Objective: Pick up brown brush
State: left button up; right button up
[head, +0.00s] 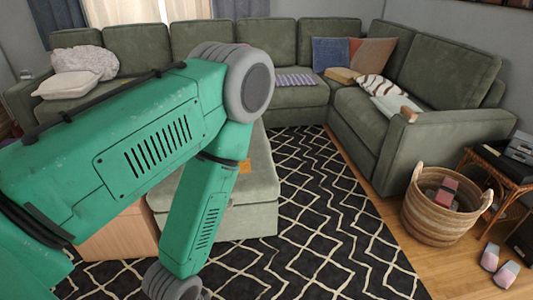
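A small brown object (408,113), which may be the brown brush, sits on the front arm of the right-hand sofa section in the head view. It is too small to tell its shape for certain. My green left arm comes in from the left and bends down at the elbow. Its lower end leaves the picture at the bottom, so my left gripper is not seen. My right arm and gripper are not in view.
The green sectional sofa (444,140) runs along the back and right. A green ottoman (262,190) stands behind my arm with a small orange item (245,167) on it. A woven basket (432,215), slippers (498,268) and a side table (500,165) are at right. The patterned rug (335,215) is mostly clear.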

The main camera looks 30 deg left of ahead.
aim_at(408, 113)
jog(key=i+l, duration=0.2)
jog(key=i, duration=0.35)
jog(key=i+l+z, duration=0.1)
jog(key=i, duration=0.45)
jog(key=l, duration=0.1)
